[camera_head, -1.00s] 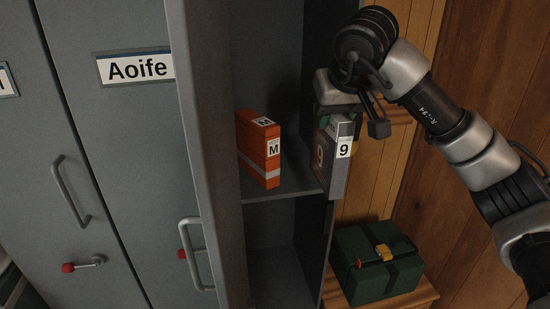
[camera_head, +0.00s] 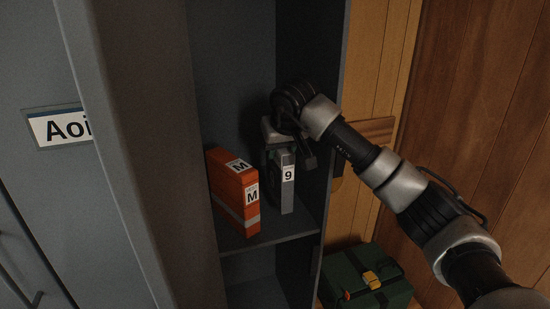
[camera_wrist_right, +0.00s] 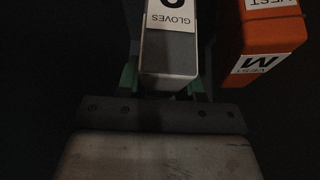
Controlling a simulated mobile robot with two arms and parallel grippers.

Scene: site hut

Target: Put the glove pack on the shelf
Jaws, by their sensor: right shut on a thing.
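The glove pack (camera_head: 287,196) is a slim grey box with a white label marked 9. It stands upright inside the open locker, over the shelf (camera_head: 262,241), to the right of an orange vest pack. My right gripper (camera_head: 281,150) is shut on its upper end. In the right wrist view the glove pack (camera_wrist_right: 169,50) sits between the green-tipped fingers of the right gripper (camera_wrist_right: 168,78), its GLOVES label showing. I cannot tell whether its bottom touches the shelf. My left gripper is not in view.
The orange vest pack (camera_head: 230,190), marked M, stands close on the left; it also shows in the right wrist view (camera_wrist_right: 262,38). The locker door (camera_head: 130,150) stands open at left. A green box (camera_head: 364,278) with a yellow latch is below right, outside the locker.

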